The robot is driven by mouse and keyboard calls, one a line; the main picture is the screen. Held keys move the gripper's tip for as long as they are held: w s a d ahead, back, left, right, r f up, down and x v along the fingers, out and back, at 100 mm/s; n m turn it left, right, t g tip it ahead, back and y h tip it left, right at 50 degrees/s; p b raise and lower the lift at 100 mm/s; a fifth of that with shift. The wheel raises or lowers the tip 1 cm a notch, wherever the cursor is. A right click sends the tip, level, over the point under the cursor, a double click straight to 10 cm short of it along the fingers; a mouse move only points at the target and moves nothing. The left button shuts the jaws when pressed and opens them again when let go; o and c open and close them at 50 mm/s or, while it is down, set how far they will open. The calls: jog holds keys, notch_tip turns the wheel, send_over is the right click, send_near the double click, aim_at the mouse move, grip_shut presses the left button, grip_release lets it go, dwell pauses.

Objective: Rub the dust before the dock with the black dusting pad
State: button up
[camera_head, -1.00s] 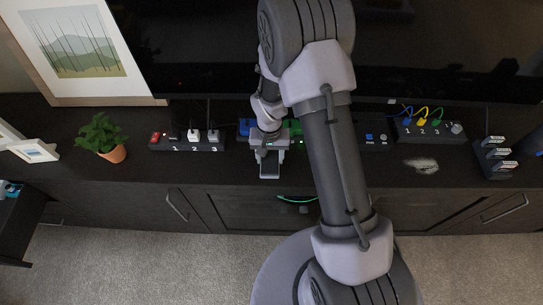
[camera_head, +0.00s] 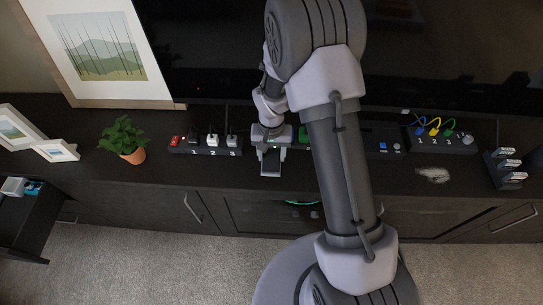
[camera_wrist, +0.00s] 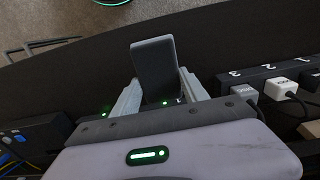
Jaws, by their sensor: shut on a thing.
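My gripper (camera_head: 271,158) is over the cabinet top, left of the middle. In the wrist view its two fingers (camera_wrist: 156,95) are shut on a flat dark pad (camera_wrist: 153,66), which sticks out beyond them. I cannot tell whether the pad touches the surface. The dust is a pale grey patch (camera_head: 432,174) on the cabinet top, well to the right of my gripper. It lies in front of a black dock-like box (camera_head: 455,146) with blue, yellow and green cables. My arm hides part of the cabinet between gripper and dust.
A power strip (camera_head: 205,151) with white plugs is just left of my gripper. A potted plant (camera_head: 132,156) and picture frames are farther left. A dark stand with labelled blocks (camera_head: 507,168) is right of the dust. A dark screen (camera_head: 210,50) rises behind.

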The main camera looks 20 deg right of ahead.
jog(key=shift+r+p, duration=1)
jog(key=shift+r, duration=0.75)
